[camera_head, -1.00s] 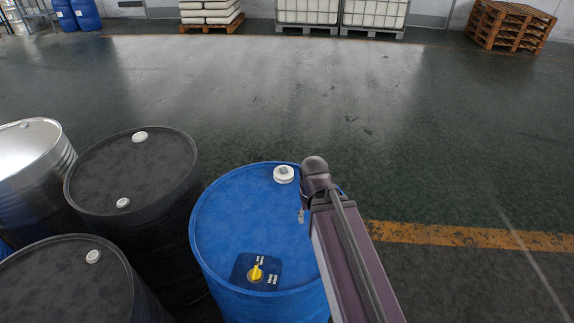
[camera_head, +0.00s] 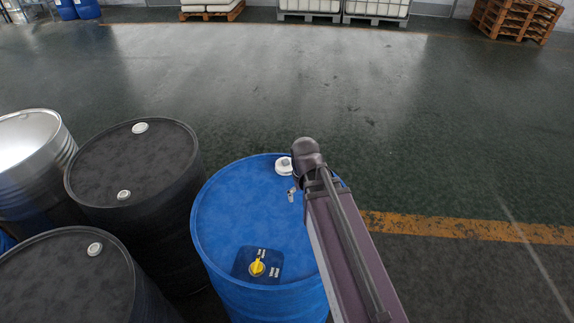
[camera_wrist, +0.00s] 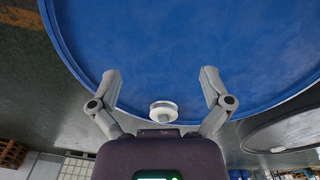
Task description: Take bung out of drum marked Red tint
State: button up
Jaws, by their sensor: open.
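A blue drum (camera_head: 235,215) stands in front of me with its top facing up. A white bung with a grey middle (camera_head: 284,166) sits at the far edge of its top, partly covered by my arm. No "Red tint" marking is readable. In the wrist view the drum's blue top (camera_wrist: 190,50) fills the upper part, and the bung (camera_wrist: 163,112) is near its rim. My gripper (camera_wrist: 161,76) is open and empty, its fingers on either side of the bung in that picture. In the head view one finger of my gripper (camera_head: 292,194) shows over the drum.
Black drums (camera_head: 135,165) and a silver drum (camera_head: 25,140) stand close on the left. Open floor lies beyond and to the right.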

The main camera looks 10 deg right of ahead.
jog(key=w+a+r+n+t+h, duration=0.1)
jog(key=w+a+n, duration=0.1)
jog(key=w, duration=0.9)
jog(key=w+a+r+n+t+h+p, duration=0.1)
jog(key=w+a+n, duration=0.1)
jog(key=w, duration=0.9)
jog(key=shift+w+a+r+n+t+p, duration=0.25)
jog(key=shift+a+r+n+t+p, duration=0.05)
jog(key=shift+a+r+n+t, duration=0.1)
jog(key=shift+f, duration=0.15)
jog(key=b, duration=0.8)
send_over(283, 164)
jog(key=s+a, duration=0.1)
notch_tip(283, 164, down, 8)
jog(key=shift+s+a, duration=0.1)
jog(key=shift+f, duration=0.1)
jog(key=shift+b+x, duration=2.5)
jog(key=shift+b, duration=0.05)
jog(key=shift+s, duration=0.1)
jog(key=c, duration=1)
